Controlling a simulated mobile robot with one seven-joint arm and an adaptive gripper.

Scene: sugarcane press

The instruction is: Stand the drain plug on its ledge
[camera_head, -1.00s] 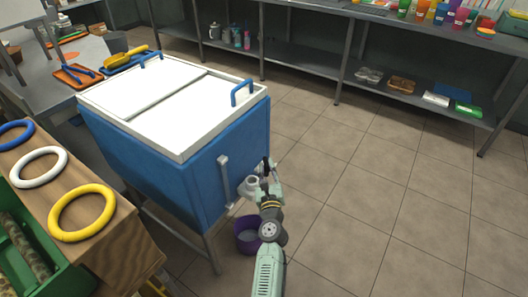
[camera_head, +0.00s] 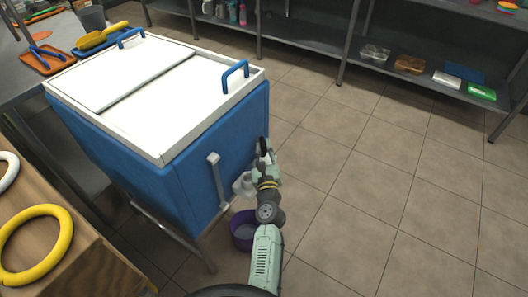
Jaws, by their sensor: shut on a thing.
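The blue chest (camera_head: 225,160) with white lids stands left of centre. My gripper (camera_head: 262,160) is at its right side, low and close to the wall, and is shut on the drain plug. The plug is small and mostly hidden by my gripper, so its tilt cannot be told. A pale grey fitting (camera_head: 242,185) shows just left of my gripper against the chest; I cannot tell whether it is the ledge or the drain spout. Whether the plug touches anything is not clear.
A purple tub (camera_head: 243,232) stands on the floor below the fitting. A grey upright handle (camera_head: 215,180) is on the chest's front. A wooden bench with a yellow ring (camera_head: 62,245) is at the left. The tiled floor at the right is clear.

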